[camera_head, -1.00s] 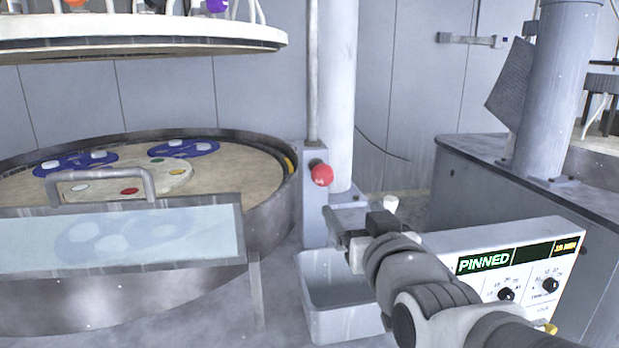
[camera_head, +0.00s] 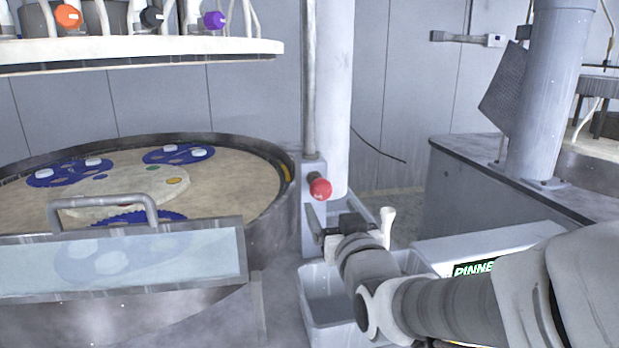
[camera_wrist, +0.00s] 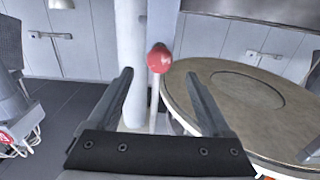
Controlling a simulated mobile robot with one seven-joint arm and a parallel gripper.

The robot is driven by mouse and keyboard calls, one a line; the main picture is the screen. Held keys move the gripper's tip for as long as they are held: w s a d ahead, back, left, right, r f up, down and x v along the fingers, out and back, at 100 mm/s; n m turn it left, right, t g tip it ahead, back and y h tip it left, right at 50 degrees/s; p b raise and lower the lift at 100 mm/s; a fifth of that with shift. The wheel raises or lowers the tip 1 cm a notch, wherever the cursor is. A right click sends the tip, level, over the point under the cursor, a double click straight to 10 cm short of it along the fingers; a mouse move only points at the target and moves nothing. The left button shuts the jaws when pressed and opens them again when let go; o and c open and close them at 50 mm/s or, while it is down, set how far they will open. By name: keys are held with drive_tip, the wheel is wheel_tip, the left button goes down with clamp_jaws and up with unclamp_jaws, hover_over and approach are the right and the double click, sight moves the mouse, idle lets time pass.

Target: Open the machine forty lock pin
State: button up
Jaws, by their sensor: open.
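A red ball knob (camera_head: 319,187), seemingly the lock pin's handle, sits low on the upright rod beside the white column in the head view. In the wrist view the red knob (camera_wrist: 159,58) shows on a pale stem between my two fingers, seemingly beyond the fingertips. My gripper (camera_wrist: 160,82) is open and empty. In the head view my gripper (camera_head: 332,222) is just below and right of the knob, with no clear contact. A control box (camera_head: 480,245) at the right has a green display starting "PINNE"; my arm covers the rest.
A large round platen (camera_head: 235,200) with blue carriers lies at left, behind a clear guard (camera_head: 120,262) with a handle. A grey bin (camera_head: 318,318) stands below my gripper. The white column (camera_head: 335,100) rises close behind the knob.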

sight(318, 185)
drive_tip(key=w, duration=0.3)
drive_tip(key=w+a, duration=0.1)
drive_tip(key=w, duration=0.3)
drive_tip(key=w+a, duration=0.1)
drive_tip(key=w, duration=0.3)
drive_tip(key=shift+w+a, duration=0.15)
drive_tip(key=shift+w, duration=0.05)
drive_tip(key=shift+c, duration=0.3)
clamp_jaws()
